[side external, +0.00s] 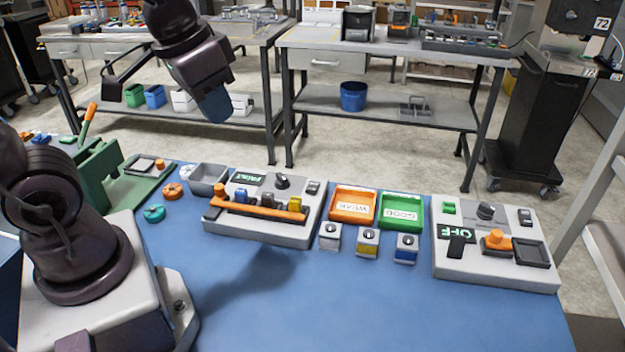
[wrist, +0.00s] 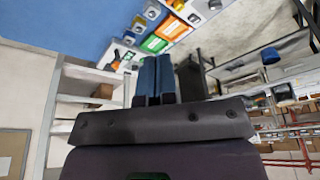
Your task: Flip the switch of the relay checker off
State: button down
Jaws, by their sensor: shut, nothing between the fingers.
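Two grey consoles stand on the blue mat; no readable label says which is the relay checker. The right console (side external: 485,271) has a green display (side external: 457,233) that appears to read OFF, a dark rotary knob (side external: 486,212), a black-and-white rocker switch (side external: 526,217) and an orange knob. The left console (side external: 262,231) has a green-lettered display (side external: 248,179), a dark knob (side external: 282,181), a small rocker switch (side external: 313,187) and an orange bar. My gripper (side external: 213,106) is raised behind and above the left console, touching nothing. In the wrist view its blue fingers (wrist: 156,80) are together and empty.
An orange tray (side external: 353,206) and a green GOOD tray (side external: 401,211) stand between the consoles, with three small blocks (side external: 367,242) before them. A grey bin (side external: 208,179) and a green press (side external: 98,180) stand left. The mat's front (side external: 350,310) is clear.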

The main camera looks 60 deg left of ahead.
jog(key=w+a+f+m+g, duration=0.1)
jog(key=w+a+f+g, duration=0.25)
jog(key=w, duration=0.65)
jog(key=m+g+h, duration=0.1)
jog(key=m, duration=0.4)
send_over(312, 188)
jog(key=s, duration=0.1)
notch_tip(312, 188, down, 11)
jog(key=w+m, duration=0.1)
jog(key=a+m, duration=0.1)
jog(key=w+m, duration=0.1)
jog(key=m, duration=0.1)
jog(key=shift+w+a+r+h, duration=0.25)
jog(key=shift+w+r+h, duration=0.05)
jog(key=shift+r, duration=0.05)
jog(key=f, duration=0.4)
jog(key=s+d+f, duration=0.1)
jog(key=f, duration=0.9)
jog(key=shift+s+d, duration=0.2)
